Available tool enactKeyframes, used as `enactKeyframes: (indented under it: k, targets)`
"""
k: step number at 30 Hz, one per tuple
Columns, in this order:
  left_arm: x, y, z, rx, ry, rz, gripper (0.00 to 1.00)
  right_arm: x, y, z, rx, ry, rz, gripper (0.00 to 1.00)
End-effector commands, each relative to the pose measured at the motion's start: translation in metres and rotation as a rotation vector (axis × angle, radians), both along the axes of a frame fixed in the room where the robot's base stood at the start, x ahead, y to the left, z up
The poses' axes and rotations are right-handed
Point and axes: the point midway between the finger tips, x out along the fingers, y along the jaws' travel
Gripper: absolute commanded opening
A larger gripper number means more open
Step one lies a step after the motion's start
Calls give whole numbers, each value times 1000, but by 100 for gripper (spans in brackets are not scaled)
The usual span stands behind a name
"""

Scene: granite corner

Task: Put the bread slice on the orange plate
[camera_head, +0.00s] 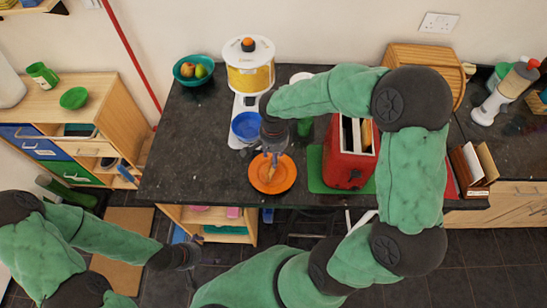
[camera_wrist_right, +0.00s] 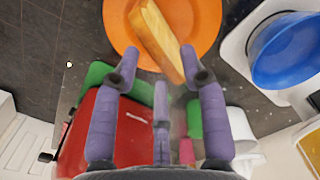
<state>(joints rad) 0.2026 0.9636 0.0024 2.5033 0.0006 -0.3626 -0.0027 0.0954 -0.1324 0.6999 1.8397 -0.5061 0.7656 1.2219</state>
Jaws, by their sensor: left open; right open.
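The orange plate (camera_head: 287,178) lies near the front edge of the dark counter; it also shows in the right wrist view (camera_wrist_right: 207,18). The bread slice (camera_wrist_right: 157,38) is seen edge-on over the plate, its near end beside my right fingertips. In the head view the bread slice (camera_head: 270,171) is partly hidden under the gripper. My right gripper (camera_wrist_right: 159,63) is open, with its fingers apart at the near end of the slice; in the head view it is above the plate (camera_head: 270,150). My left gripper (camera_head: 188,256) is open and empty, low and away from the counter.
A red toaster (camera_head: 342,167) on a green mat (camera_head: 316,172) stands right of the plate. A white and yellow machine (camera_head: 250,75) with a blue bowl (camera_head: 245,127) stands behind left. A teal fruit bowl (camera_head: 193,70) is at the back. The counter left of the plate is clear.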

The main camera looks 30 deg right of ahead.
Motion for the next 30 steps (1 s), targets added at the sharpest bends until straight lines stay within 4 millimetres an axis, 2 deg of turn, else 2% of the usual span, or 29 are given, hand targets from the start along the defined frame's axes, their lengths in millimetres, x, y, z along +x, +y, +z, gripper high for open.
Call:
enactKeyframes:
  k: [1,6,13,19,30]
  targets:
    - [0,0,3,0,0,0,100,1,0,13,0,-6,1,43]
    - [0,0,7,0,0,0,100,1,0,49,0,-5,1,43]
    - [0,0,11,0,0,0,100,1,0,83,0,-5,0,43]
    - [0,0,11,0,0,0,100,0,0,94,0,-2,1,43]
    - [0,0,11,0,0,0,100,0,0,95,1,-1,1,43]
